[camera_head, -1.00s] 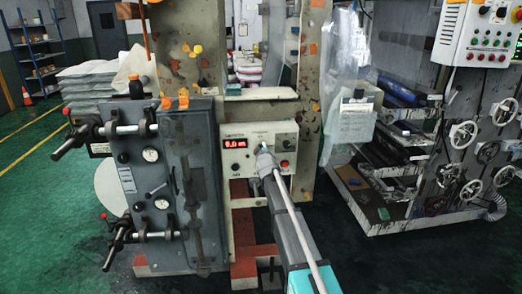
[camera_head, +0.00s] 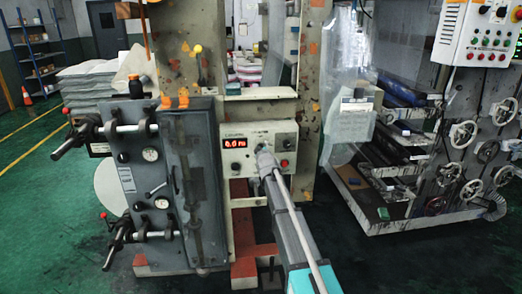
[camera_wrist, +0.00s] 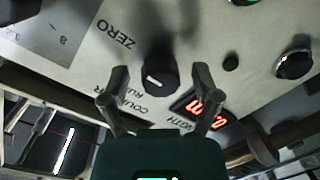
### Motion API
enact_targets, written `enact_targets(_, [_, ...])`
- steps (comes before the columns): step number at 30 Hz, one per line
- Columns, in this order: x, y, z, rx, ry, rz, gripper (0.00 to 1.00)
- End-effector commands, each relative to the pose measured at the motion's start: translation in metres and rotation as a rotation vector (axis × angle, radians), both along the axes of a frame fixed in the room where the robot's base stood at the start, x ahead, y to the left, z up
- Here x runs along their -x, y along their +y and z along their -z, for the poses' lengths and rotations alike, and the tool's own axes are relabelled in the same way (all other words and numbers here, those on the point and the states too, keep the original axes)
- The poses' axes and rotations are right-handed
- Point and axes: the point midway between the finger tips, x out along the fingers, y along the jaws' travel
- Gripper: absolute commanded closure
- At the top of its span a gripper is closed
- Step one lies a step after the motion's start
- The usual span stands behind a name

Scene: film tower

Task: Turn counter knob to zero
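The counter knob (camera_wrist: 160,78) is a dark round knob with a white pointer line, on a pale control panel (camera_wrist: 90,60). The word ZERO is printed beside it at upper left, and COUNTER RUN is printed below it in the wrist view. My gripper (camera_wrist: 161,80) is open, with one finger on each side of the knob and a visible gap on both sides. In the head view my gripper (camera_head: 262,150) is in front of the panel (camera_head: 238,165) and hides the knob. How deep the fingertips reach cannot be told.
A red lit display (camera_head: 235,144) sits on the panel left of my gripper, and it also shows in the wrist view (camera_wrist: 205,113). A red button (camera_head: 284,163) is at right. A grey cabinet with handles (camera_head: 190,180) stands close on the left.

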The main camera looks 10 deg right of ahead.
Motion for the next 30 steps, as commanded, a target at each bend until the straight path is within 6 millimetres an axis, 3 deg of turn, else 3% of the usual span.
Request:
enact_targets(17, [-0.0001,0.0004,-0.0001,0.041,-0.001,-0.001,0.18])
enact_targets(30, [-0.0001,0.0007,0.0000,0.251,-0.001,-0.001,0.18])
